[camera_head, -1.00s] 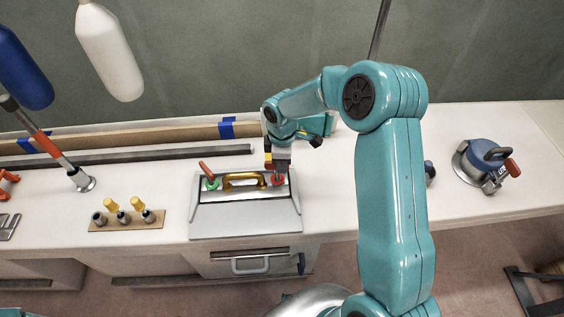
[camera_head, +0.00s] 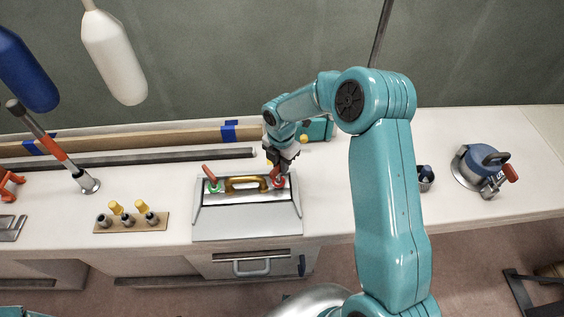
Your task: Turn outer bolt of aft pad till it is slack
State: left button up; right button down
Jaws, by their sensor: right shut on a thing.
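A brass-coloured pad (camera_head: 243,183) lies on top of a grey sloped box on the bench. At its left end is a bolt with a red lever on a green base (camera_head: 212,184). At its right end is a bolt with a red lever on a red base (camera_head: 278,182). My right gripper (camera_head: 277,168) comes down from above and is shut on this right bolt's lever. The fingers partly hide the lever, so I cannot tell whether the bolt is slack. My left gripper is not in view.
A wooden block with several sockets (camera_head: 131,221) lies left of the box. A blue suction cup (camera_head: 481,170) and a small dark cup (camera_head: 425,178) stand to the right. Long bars (camera_head: 130,158) lie behind. The bench between the box and my right arm is clear.

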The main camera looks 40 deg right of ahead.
jog(key=n, duration=0.3)
jog(key=shift+a+f+n+p, duration=0.15)
jog(key=shift+n+p, duration=0.25)
jog(key=shift+w+a+n+p, duration=0.1)
jog(key=shift+n+p, duration=0.1)
jog(key=shift+n, duration=0.75)
jog(key=shift+w+a+n+p, duration=0.1)
jog(key=shift+n+p, duration=0.1)
jog(key=shift+n, duration=0.75)
jog(key=c, duration=1.2)
grip_release()
jog(key=shift+o, duration=0.2)
jog(key=shift+w+d+f, duration=0.1)
jog(key=shift+w, duration=0.05)
